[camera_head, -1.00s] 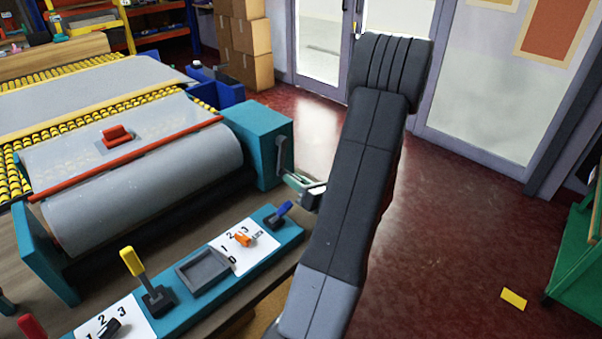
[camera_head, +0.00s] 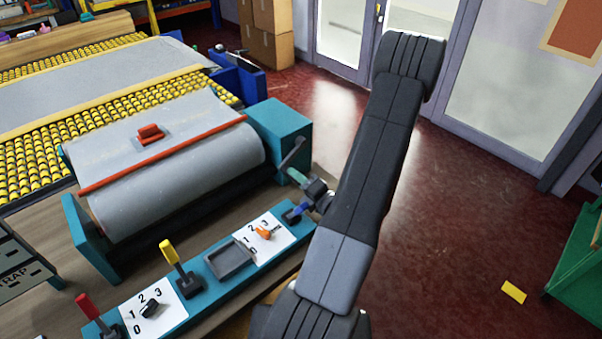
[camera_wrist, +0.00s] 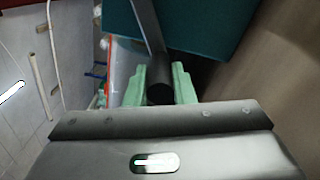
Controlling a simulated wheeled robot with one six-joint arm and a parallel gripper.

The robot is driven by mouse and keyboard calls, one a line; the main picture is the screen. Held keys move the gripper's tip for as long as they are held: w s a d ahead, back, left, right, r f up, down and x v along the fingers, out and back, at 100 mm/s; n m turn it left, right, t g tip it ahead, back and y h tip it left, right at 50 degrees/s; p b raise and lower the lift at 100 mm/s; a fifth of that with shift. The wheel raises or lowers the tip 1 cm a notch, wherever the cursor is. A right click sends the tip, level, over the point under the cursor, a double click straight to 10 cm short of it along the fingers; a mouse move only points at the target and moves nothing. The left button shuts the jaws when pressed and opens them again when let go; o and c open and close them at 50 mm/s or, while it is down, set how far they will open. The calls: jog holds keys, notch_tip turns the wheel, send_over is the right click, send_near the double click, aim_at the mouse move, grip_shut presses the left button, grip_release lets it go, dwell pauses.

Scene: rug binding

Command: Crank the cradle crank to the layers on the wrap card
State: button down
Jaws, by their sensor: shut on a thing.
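The grey roll (camera_head: 180,165) lies in the teal cradle, with a red bar along its top. The dark cradle crank (camera_head: 292,154) is on the right face of the teal end box (camera_head: 280,128). My gripper (camera_head: 299,177) is at the crank's handle end, partly hidden by my arm. In the wrist view, my pale green fingers (camera_wrist: 159,84) are shut on the dark round crank handle (camera_wrist: 160,93), and the crank arm (camera_wrist: 148,28) runs up from it. I cannot tell which card is the wrap card; two white numbered cards (camera_head: 277,220) (camera_head: 165,312) lie on the teal panel.
The teal panel in front carries a yellow lever (camera_head: 168,252), a red lever (camera_head: 86,306), an orange pointer (camera_head: 265,232), a grey tray (camera_head: 231,258) and a blue lever (camera_head: 300,209) close below my gripper. Open red floor (camera_head: 440,230) lies right.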

jog(key=shift+s+a+r+m+p, duration=0.1)
jog(key=shift+a+r+m+p, duration=0.05)
jog(key=shift+r+m+p, duration=0.25)
dwell(0.3)
jog(key=c, duration=1.2)
grip_release()
jog(key=shift+c, duration=0.2)
jog(key=shift+s+d, duration=0.35)
jog(key=shift+d, duration=0.05)
jog(key=b+v, duration=0.2)
jog(key=v, duration=1.1)
jog(key=shift+a, duration=0.1)
